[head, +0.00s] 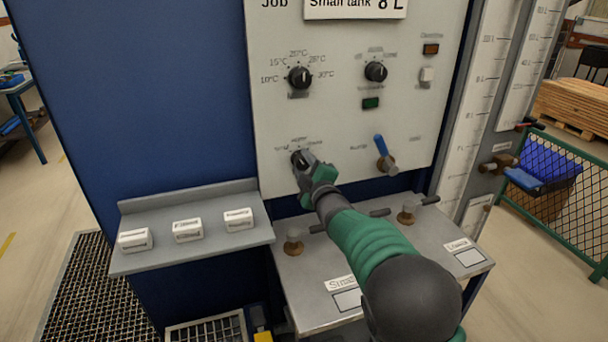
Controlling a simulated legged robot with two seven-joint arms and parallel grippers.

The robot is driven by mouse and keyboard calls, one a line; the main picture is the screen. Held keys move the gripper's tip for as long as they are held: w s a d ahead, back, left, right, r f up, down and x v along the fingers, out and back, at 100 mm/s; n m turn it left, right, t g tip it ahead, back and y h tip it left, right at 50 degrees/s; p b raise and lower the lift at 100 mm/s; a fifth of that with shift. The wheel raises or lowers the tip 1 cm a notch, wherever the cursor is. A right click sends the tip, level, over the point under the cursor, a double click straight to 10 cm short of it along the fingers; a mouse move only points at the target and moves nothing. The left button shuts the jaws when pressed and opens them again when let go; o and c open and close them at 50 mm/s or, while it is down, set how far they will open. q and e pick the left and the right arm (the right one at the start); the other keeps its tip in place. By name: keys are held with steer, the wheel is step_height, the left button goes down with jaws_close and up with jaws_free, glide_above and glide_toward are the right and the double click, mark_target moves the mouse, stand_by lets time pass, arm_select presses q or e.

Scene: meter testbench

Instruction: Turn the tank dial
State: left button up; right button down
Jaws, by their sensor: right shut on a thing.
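The tank dial (297,157) is a black knob low on the left of the pale upright panel (335,120). Small blurred labels sit around it. My right gripper (305,164) reaches it from the lower right and is shut on it. The gripper and its green wrist hide part of the knob, so its pointer cannot be read clearly. A sign (355,4) at the panel's top reads "Small tank 8 L". My left gripper is not in view.
Above are a temperature dial (299,76) and another black dial (376,71). A blue-handled valve (381,147) is right of my gripper. A grey bench (310,275) with two brass fittings lies below. A shelf (190,255) at left holds three white labelled blocks.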

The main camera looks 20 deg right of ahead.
steer(key=shift+a+f+n+b, duration=0.1)
steer(key=shift+f+n+b, duration=0.05)
steer(key=shift+n+b, duration=0.55)
steer(key=shift+f+n+b, duration=0.15)
steer(key=shift+n+b, duration=0.3)
steer(key=shift+n, duration=0.35)
steer(key=c, duration=1.2)
jaws_free()
steer(key=o, duration=0.3)
steer(key=shift+r, duration=0.1)
steer(key=s, duration=1.6)
steer(key=shift+s+d+b, duration=0.25)
steer(key=shift+s+b, duration=0.1)
steer(key=shift+b, duration=0.1)
